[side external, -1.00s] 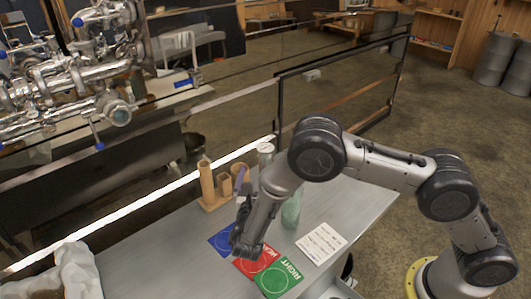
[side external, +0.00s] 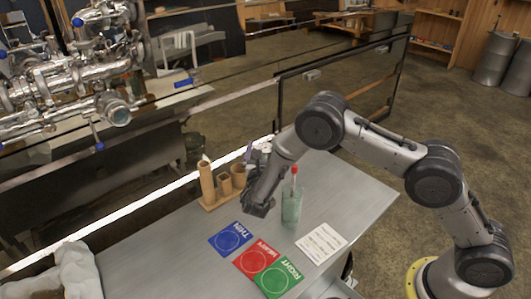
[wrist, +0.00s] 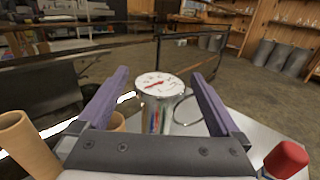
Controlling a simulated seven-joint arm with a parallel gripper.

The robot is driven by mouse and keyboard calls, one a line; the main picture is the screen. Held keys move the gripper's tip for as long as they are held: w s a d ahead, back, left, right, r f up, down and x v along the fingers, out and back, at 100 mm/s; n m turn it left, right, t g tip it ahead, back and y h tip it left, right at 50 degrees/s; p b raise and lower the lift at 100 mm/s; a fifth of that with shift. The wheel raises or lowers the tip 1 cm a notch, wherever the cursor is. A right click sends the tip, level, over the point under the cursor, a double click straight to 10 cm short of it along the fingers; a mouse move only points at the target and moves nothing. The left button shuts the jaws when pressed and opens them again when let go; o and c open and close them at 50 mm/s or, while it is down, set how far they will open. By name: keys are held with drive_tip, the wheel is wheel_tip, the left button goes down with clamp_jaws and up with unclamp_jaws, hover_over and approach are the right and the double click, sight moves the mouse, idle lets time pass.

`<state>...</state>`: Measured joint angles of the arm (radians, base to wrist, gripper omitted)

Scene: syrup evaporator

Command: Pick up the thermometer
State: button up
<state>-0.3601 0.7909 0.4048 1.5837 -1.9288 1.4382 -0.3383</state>
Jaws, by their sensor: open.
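A silver cylinder with a white dial face and red needle (wrist: 157,86), which looks like the thermometer, stands upright in the wrist view. My gripper (wrist: 159,76) is open, with one purple finger on each side of the dial in the picture. I cannot tell if the fingers reach around it or stop short.
A greenish glass with a red-tipped stick (side external: 292,206) stands close to my wrist; the red tip shows in the wrist view (wrist: 287,158). Wooden cups (side external: 207,182) stand to the left. Blue, red and green cards (side external: 231,239) and a white note (side external: 321,243) lie in front.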

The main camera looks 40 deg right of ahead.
drive_tip(key=c, duration=1.2)
drive_tip(key=shift+o, duration=0.2)
drive_tip(key=shift+r, duration=0.1)
wheel_tip(320, 180, up, 19)
drive_tip(key=shift+f, duration=0.2)
